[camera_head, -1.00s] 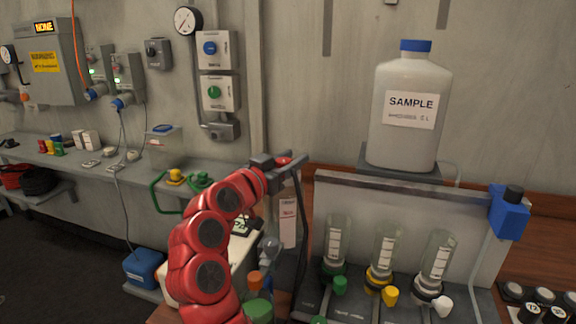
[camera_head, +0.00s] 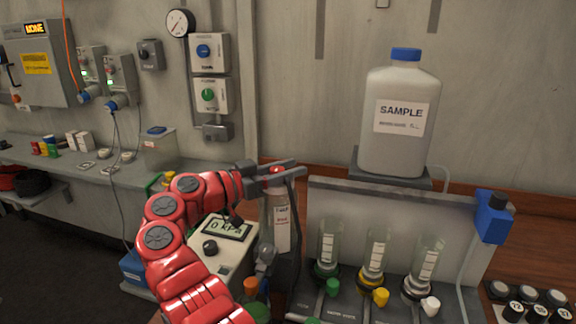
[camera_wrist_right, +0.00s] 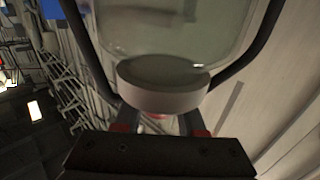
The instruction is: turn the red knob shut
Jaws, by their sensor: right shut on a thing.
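The red knob (camera_head: 277,171) shows as a small red patch between the fingers of my right gripper (camera_head: 281,170). My right gripper is shut on it, with its two dark fingers level and on either side of it. The knob sits just above a labelled white bottle or cylinder; most of the knob is hidden by the fingers. In the right wrist view a clear vessel with a pale round collar (camera_wrist_right: 165,86) fills the middle, and the knob is mostly hidden. My left gripper is not in view.
A rack with several glass tubes (camera_head: 376,255) and coloured valves stands to the right. A large SAMPLE bottle (camera_head: 400,150) stands above it on a shelf. A scale with a display (camera_head: 226,228) is left of the gripper. Wall boxes and a gauge (camera_head: 179,23) are behind.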

